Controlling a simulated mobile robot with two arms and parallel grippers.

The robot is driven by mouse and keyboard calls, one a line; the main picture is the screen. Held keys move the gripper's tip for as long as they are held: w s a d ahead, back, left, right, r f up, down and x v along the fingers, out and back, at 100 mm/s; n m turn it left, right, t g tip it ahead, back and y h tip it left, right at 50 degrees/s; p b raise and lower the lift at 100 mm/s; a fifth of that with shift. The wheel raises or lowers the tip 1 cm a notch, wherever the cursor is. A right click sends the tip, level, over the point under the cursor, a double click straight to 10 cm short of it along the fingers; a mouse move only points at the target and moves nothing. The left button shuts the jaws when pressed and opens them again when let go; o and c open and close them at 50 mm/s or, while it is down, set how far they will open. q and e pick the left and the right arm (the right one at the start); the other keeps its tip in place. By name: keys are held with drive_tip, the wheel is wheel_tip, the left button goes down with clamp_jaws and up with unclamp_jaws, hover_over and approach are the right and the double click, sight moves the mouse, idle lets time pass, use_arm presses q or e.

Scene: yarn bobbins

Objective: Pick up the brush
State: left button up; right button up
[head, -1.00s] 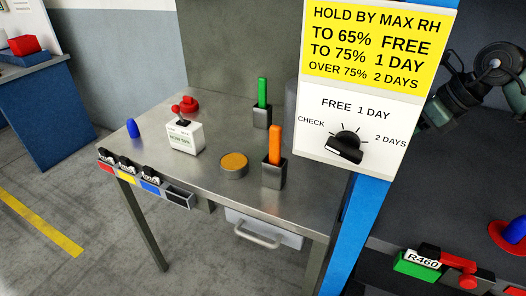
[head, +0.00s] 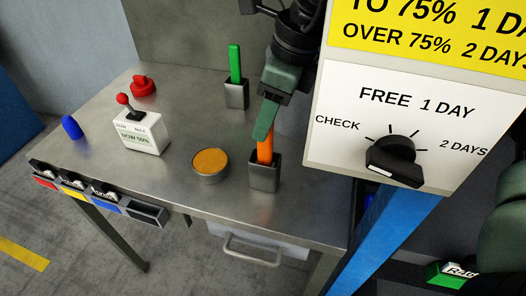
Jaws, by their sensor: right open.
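Nothing here is plainly marked as a brush; the likeliest are two upright handles in dark square holders. An orange handle (head: 265,152) stands in the nearer holder (head: 264,178) on the metal table. A green handle (head: 234,64) stands in the farther holder (head: 236,95). My right gripper (head: 265,122) points down at the upper part of the orange handle and hides its top. Its jaws are open, seen nearly edge-on; I cannot tell whether they straddle the handle or touch it.
A round tin with an orange-brown top (head: 210,163) stands left of the orange handle. A white box with a red-knobbed lever (head: 142,133), a red object (head: 143,87) and a blue peg (head: 71,127) stand farther left. A sign panel with a dial (head: 395,160) rises close on the right.

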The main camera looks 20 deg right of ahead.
sight(261, 163)
drive_tip(key=x, duration=0.4)
drive_tip(key=shift+p, duration=0.35)
drive_tip(key=shift+w, duration=0.1)
drive_tip(key=c, duration=0.8)
use_arm(q)
drive_tip(key=shift+w+r, duration=0.55)
drive_tip(key=shift+w, duration=0.35)
use_arm(e)
clamp_jaws()
drive_tip(key=shift+r, duration=0.1)
